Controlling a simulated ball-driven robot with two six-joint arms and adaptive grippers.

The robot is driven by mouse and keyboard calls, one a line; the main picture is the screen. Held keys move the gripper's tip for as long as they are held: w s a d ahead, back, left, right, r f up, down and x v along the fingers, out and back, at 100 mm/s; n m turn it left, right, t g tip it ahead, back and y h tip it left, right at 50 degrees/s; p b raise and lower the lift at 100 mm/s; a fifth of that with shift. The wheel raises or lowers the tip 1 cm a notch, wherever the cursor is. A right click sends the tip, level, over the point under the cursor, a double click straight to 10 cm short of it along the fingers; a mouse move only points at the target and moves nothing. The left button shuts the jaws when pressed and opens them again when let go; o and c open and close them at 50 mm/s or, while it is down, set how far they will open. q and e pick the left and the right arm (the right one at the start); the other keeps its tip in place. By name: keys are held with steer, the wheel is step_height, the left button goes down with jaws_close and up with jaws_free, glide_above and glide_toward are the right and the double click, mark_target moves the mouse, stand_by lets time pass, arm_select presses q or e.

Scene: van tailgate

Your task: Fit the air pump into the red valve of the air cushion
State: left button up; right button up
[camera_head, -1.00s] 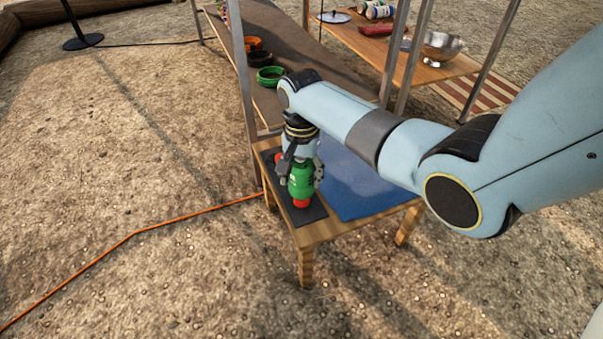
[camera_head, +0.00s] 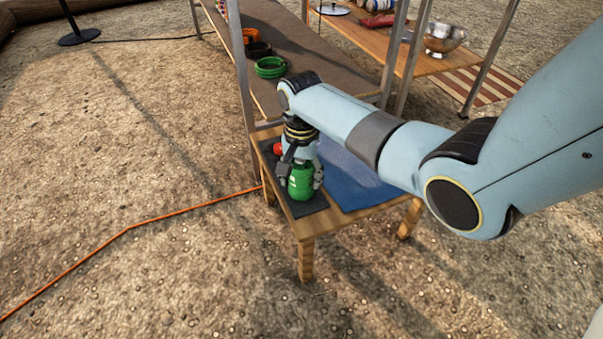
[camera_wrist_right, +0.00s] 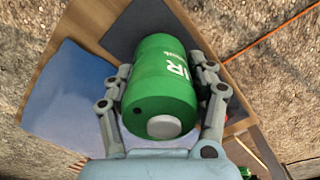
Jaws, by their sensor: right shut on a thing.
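The green air pump (camera_head: 301,183) is held in my right gripper (camera_head: 300,178) over the dark mat at the near left of the small wooden table. In the right wrist view the pump (camera_wrist_right: 161,85) has white lettering and a grey round end, with the fingers (camera_wrist_right: 160,95) on both sides. The blue air cushion (camera_head: 358,192) lies flat on the table to the right. I cannot make out its red valve. The pump's lower end is hidden, and I cannot tell whether it touches the mat. My left gripper is not in view.
A red thing (camera_head: 278,148) shows partly behind my right gripper. The dark mat (camera_head: 309,207) lies on the table (camera_head: 325,229). An orange cord (camera_head: 160,216) crosses the ground.

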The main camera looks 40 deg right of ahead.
steer(key=o, duration=1.5)
steer(key=shift+o, duration=0.2)
step_height(320, 180, up, 12)
steer(key=shift+f, duration=0.1)
